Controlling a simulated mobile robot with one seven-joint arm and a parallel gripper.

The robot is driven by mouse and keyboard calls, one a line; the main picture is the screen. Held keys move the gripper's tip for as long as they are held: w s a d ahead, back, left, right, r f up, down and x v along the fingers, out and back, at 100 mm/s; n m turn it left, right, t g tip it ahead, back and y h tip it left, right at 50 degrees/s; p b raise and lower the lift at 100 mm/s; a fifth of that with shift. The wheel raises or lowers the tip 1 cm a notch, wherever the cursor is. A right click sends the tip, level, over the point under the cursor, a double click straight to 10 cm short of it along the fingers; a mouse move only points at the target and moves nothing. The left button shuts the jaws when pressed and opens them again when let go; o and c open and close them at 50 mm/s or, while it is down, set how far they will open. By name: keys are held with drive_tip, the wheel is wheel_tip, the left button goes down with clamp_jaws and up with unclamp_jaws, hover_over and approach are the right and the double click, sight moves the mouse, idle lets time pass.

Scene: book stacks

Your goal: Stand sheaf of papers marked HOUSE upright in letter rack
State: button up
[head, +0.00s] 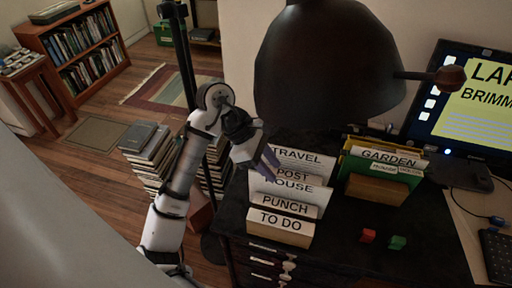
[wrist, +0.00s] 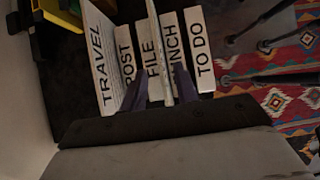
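The white sheaf marked HOUSE (head: 290,188) stands upright among the labelled sections of the left letter rack (head: 280,232), just behind PUNCH and in front of POST. In the wrist view it appears as a thin edge-on strip (wrist: 161,50) between FILE and PUNCH. My gripper (head: 268,158) is at the rack's upper left, above the sheaf's left side. In the wrist view its purple fingers (wrist: 160,88) are apart, one on each side of the strip, with gaps visible. The sheaf's lower edge is hidden.
A second rack with GARDEN papers (head: 388,158) stands right of it. A black lamp (head: 325,60) hangs close above. Red (head: 368,235) and green (head: 397,242) small blocks lie on the dark desk (head: 340,262). A monitor (head: 470,100) is at the right. Book piles (head: 150,155) stand left.

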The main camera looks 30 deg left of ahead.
drive_tip(key=v, duration=0.7)
idle(0.4)
